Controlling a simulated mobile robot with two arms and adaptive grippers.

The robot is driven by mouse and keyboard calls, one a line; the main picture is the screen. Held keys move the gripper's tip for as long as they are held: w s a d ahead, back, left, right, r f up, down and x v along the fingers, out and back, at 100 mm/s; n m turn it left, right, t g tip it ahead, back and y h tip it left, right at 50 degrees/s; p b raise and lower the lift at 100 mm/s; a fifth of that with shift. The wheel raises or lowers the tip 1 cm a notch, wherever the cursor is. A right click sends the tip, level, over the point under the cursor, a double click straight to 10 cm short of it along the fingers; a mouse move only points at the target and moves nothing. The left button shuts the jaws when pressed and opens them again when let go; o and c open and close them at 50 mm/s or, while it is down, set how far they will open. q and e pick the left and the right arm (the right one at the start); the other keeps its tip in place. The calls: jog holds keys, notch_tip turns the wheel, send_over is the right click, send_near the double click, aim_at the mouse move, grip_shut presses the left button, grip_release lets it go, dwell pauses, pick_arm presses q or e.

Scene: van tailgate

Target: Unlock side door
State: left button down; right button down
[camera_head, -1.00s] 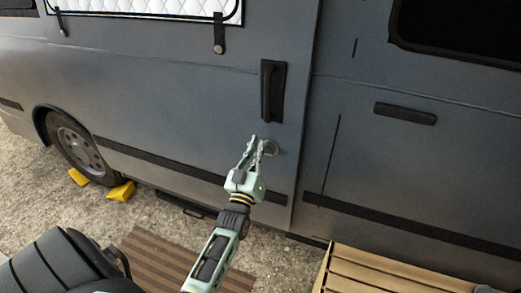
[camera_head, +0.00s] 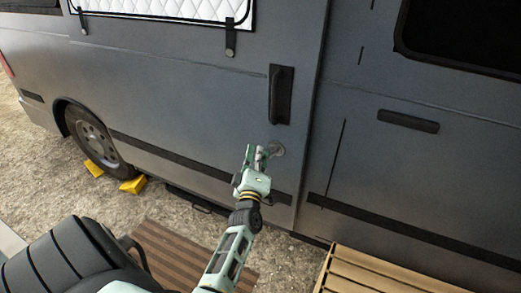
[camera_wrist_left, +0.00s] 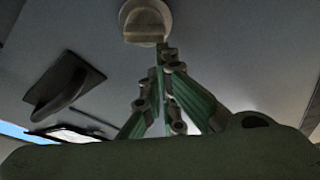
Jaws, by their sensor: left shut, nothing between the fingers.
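The side door (camera_head: 220,110) of the grey van fills the middle of the head view and looks closed. A round lock knob (camera_head: 277,148) sits on it below the black door handle (camera_head: 281,94). In the left wrist view the knob (camera_wrist_left: 146,20) is pale with a raised bar across it, and the handle (camera_wrist_left: 62,88) is at the left. My left gripper (camera_head: 257,152) is just left of the knob in the head view. Its fingers are together and empty, with the tips (camera_wrist_left: 166,52) close under the knob; I cannot tell whether they touch it. My right gripper is out of view.
A slatted wooden table (camera_head: 385,275) stands at the lower right by the van. A dark ribbed object (camera_head: 65,255) is at the lower left, beside a brown striped mat (camera_head: 165,250). Yellow chocks (camera_head: 133,185) sit by the wheel (camera_head: 92,137).

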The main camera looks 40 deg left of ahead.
pick_arm(q)
jog(key=n, duration=0.2)
jog(key=f+n+g+p, duration=0.1)
jog(key=shift+f+n, duration=0.25)
jog(key=shift+n, duration=0.15)
jog(key=shift+f, duration=0.15)
dwell(0.3)
dwell(0.4)
